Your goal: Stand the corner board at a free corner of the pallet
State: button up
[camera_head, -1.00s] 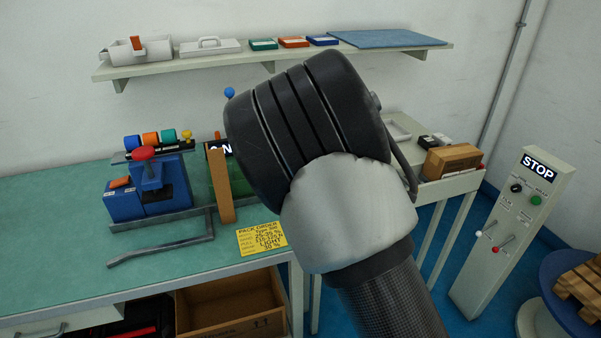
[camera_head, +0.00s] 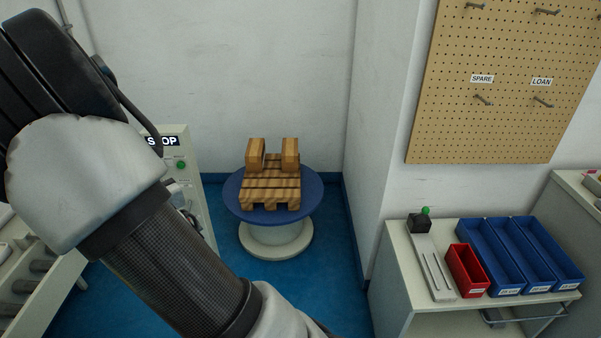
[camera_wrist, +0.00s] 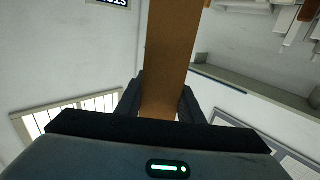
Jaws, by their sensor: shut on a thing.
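My gripper (camera_wrist: 159,104) is shut on the corner board (camera_wrist: 172,50), a long brown board that runs up out of the top of the wrist view. The board and my fingertips do not show in the head view, where only my arm fills the left side. The wooden slatted pallet (camera_head: 270,190) lies on a round blue turntable (camera_head: 238,207) in the middle of the head view. Two wooden blocks stand at its far end, one at the left corner (camera_head: 256,154) and one at the right (camera_head: 290,154). The near end of the pallet looks clear on top.
A grey control post with a STOP sign (camera_head: 190,157) stands left of the turntable, partly behind my arm. At the right, a cart (camera_head: 400,265) holds a red bin (camera_head: 466,270) and blue bins (camera_head: 505,256). A pegboard (camera_head: 510,85) hangs above. Blue floor (camera_head: 340,285) is free before the turntable.

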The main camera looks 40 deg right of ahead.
aim_at(293, 192)
jog(key=i+l+z, duration=0.2)
jog(key=z, duration=0.2)
jog(key=i+l+z, duration=0.1)
jog(key=z, duration=0.3)
jog(key=i+z, duration=0.3)
jog(key=z, duration=0.15)
jog(key=i+z, duration=0.1)
jog(key=i, duration=0.4)
jog(key=i+j+z, duration=0.1)
jog(key=i, duration=0.4)
